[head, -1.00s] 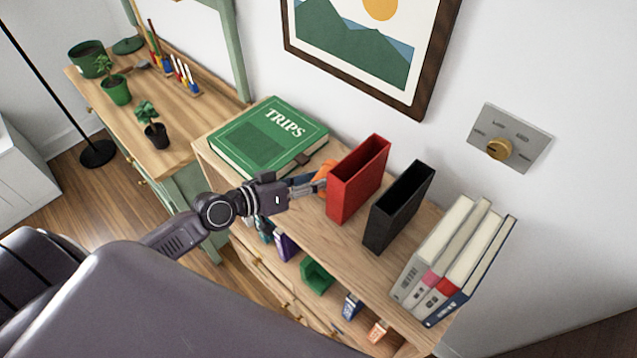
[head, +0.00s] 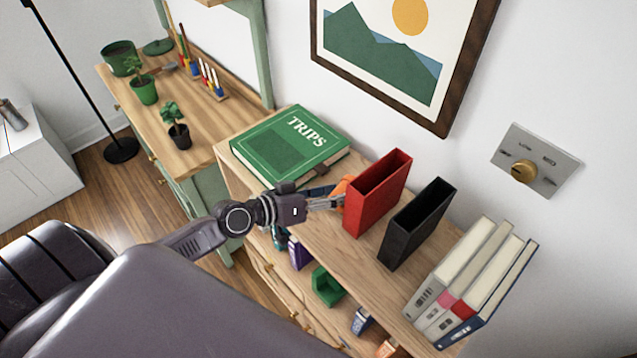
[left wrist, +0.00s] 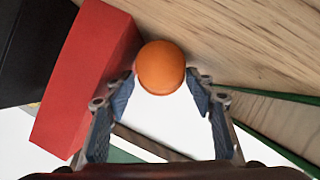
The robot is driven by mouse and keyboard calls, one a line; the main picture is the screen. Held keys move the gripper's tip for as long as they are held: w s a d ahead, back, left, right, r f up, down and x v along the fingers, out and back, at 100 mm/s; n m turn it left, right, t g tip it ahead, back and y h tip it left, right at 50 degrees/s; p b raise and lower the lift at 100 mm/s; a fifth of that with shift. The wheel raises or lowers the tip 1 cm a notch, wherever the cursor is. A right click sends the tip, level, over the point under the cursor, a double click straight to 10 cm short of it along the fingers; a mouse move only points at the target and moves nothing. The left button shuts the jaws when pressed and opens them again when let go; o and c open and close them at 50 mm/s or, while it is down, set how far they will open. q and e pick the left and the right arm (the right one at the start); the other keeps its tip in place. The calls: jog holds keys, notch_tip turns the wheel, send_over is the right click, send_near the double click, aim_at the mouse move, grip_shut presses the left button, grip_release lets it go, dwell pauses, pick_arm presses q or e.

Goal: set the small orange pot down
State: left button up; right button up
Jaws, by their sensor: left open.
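The small orange pot (head: 344,185) is on the wooden shelf top, between the green TRIPS book (head: 292,146) and the red file holder (head: 377,194). In the head view it is mostly hidden by the holder and my fingers. In the left wrist view the orange pot (left wrist: 161,67) shows as a round shape just beyond the fingertips. My left gripper (head: 328,197) is open. In the left wrist view its fingers (left wrist: 160,88) stand on either side of the pot's near edge, with gaps visible. My right gripper is not in view.
A black file holder (head: 416,224) stands right of the red one, then several binders (head: 475,285). The red holder (left wrist: 88,78) is close beside my fingers. Bare shelf wood (left wrist: 245,45) lies beyond the pot. A desk (head: 165,130) with plants is at left.

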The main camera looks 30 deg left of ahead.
pick_arm(q)
jog(key=b+v, duration=0.1)
jog(key=v, duration=0.1)
jog(key=b+v, duration=0.1)
jog(key=v, duration=0.2)
jog(key=b+v, duration=0.1)
jog(key=v, duration=0.2)
jog(key=shift+s+f, duration=0.15)
jog(key=shift+f, duration=0.1)
jog(key=shift+s+a+r, duration=0.15)
jog(key=shift+s+a, duration=0.05)
jog(key=shift+s, duration=0.1)
jog(key=shift+s+a+r+b, duration=0.15)
jog(key=shift+s+a+b, duration=0.35)
jog(key=shift+b, duration=0.45)
jog(key=shift+s+a+r+b, duration=0.25)
jog(key=shift+s+r+b, duration=0.25)
jog(key=shift+s+b, duration=0.2)
